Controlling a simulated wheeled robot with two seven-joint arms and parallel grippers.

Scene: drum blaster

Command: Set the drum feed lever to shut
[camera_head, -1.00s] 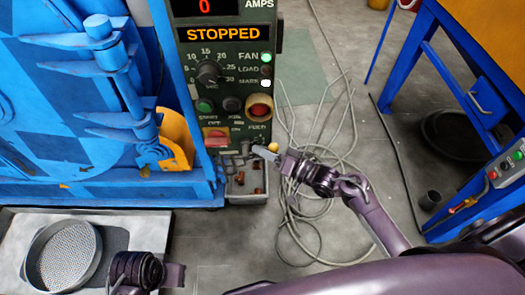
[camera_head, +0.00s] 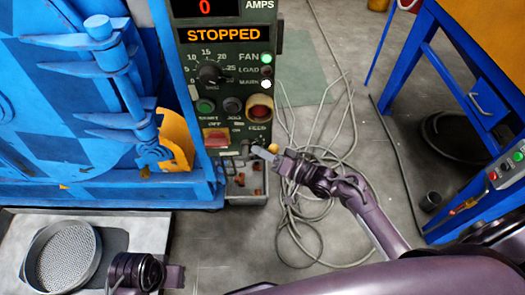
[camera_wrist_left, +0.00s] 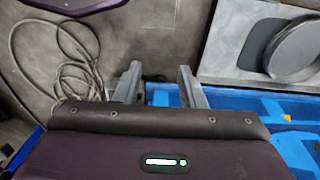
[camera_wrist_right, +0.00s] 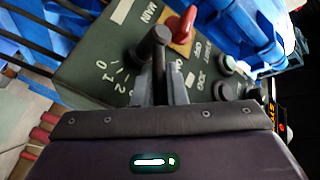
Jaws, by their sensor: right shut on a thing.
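The dark feed lever (camera_wrist_right: 155,58) stands out from the green control panel (camera_wrist_right: 100,62), beside a printed number scale. In the right wrist view my right gripper (camera_wrist_right: 162,90) is shut on the lever, with its round-ended top showing beyond the fingers. In the head view my right gripper (camera_head: 258,152) reaches the panel's lower right, just below the FEED label; the lever is mostly hidden there. Its exact setting cannot be told. My left gripper (camera_wrist_left: 160,80) is open and empty, away from the panel; the head view shows only its wrist.
The display (camera_head: 222,34) reads STOPPED. A red switch (camera_head: 215,137) and several buttons sit close to the gripper. A small tray (camera_head: 246,182) is below the panel. Hoses (camera_head: 305,225) lie on the floor. A sieve (camera_head: 63,258) stands lower left, a blue bench (camera_head: 480,115) right.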

